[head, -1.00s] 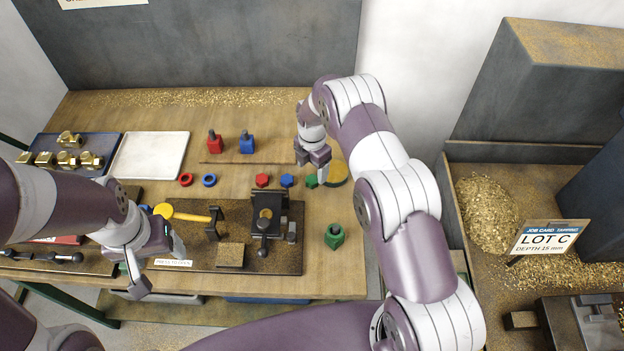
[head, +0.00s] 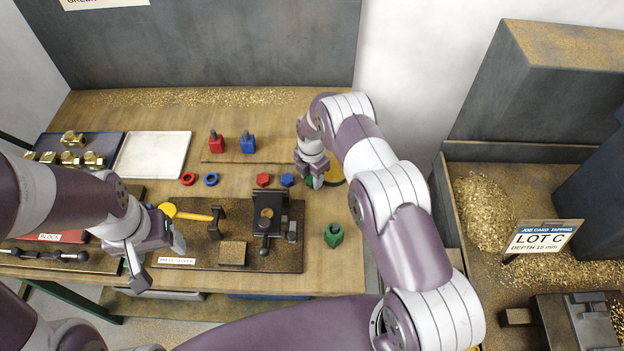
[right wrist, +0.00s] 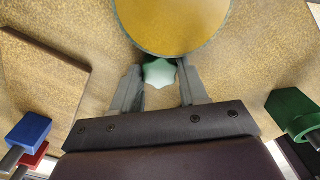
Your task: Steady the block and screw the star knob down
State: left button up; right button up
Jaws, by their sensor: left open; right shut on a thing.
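The green star knob (right wrist: 159,72) is between the two fingers of my right gripper (right wrist: 161,86) in the right wrist view. In the head view my right gripper (head: 314,178) is shut on it at bench level and mostly hides it. My left gripper (head: 152,262) is open and empty over the bench's front edge at left, away from the block.
A yellow disc (right wrist: 172,18) lies beside the knob. Red (head: 263,180) and blue (head: 287,180) star knobs lie left of it. Red (head: 216,144) and blue (head: 248,145) blocks stand behind. A dark vise (head: 268,215) stands left of the green block.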

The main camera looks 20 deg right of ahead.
jog(key=shift+w+r+b, duration=0.1)
jog(key=shift+r+b, duration=0.4)
jog(key=shift+r, duration=0.2)
jog(key=r, duration=0.1)
jog(key=r+b, duration=0.1)
jog(key=shift+s+d+r, duration=0.2)
jog(key=shift+s+r, duration=0.1)
jog(key=shift+r, duration=0.1)
jog(key=s+d+r+b, duration=0.3)
jog(key=s+d+r, duration=0.3)
jog(key=s, duration=0.3)
jog(key=shift+d+r, duration=0.25)
jog(key=shift+r, duration=0.15)
